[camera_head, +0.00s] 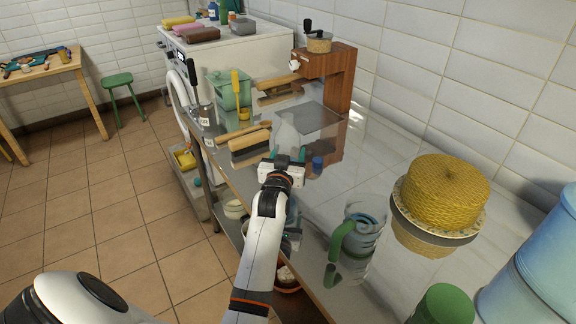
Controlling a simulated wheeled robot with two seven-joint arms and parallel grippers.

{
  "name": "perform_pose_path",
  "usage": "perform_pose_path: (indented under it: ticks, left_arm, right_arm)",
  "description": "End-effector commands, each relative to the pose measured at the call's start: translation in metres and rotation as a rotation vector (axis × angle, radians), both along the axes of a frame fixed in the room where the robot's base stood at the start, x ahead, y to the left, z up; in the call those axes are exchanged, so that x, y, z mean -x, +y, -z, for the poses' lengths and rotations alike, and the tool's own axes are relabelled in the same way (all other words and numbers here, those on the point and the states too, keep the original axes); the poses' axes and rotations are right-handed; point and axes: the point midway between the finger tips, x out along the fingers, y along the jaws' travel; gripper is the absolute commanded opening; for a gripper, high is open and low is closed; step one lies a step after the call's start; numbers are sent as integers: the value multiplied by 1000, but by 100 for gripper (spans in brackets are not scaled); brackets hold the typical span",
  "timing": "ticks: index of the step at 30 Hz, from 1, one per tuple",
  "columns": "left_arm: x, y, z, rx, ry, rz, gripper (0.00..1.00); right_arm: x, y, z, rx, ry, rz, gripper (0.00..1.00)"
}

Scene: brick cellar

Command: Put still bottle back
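A clear, see-through bottle (287,134) stands upright over the shiny counter, in the middle of the head view. My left gripper (288,156) is at its lower part, with one dark teal fingertip on each side and no gap that I can see. It looks shut on the bottle. The bottle's base is hidden by the gripper, so I cannot tell whether it touches the counter (335,215). My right gripper is not in view.
A brush (250,140) lies left of the bottle and a small blue item (317,163) right of it. A wooden coffee grinder (335,75) stands behind. A green-handled jug (357,240) and yellow woven dome (443,190) stand right. A green bin (228,88) is further back.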

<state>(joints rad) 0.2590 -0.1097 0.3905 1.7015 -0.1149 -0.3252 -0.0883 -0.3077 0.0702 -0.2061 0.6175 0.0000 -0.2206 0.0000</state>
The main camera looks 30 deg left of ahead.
Motion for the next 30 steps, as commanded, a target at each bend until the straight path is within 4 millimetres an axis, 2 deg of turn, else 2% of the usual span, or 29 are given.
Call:
perform_pose_path:
  ticks: [3,6,18,19,21,23,30]
  left_arm:
    - [0,0,20,2,4,0,17]
    - [0,0,29,1,1,0,17]
    - [0,0,34,0,0,0,17]
    - [0,0,36,1,3,0,59]
    - [0,0,35,1,3,0,71]
    - [0,0,35,1,3,0,80]
    - [0,0,35,1,2,0,80]
  right_arm:
    - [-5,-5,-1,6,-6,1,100]
    - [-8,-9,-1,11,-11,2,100]
    - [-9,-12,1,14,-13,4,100]
    - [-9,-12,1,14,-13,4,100]
    - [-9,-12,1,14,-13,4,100]
    - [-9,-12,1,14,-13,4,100]
    - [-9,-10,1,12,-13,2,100]
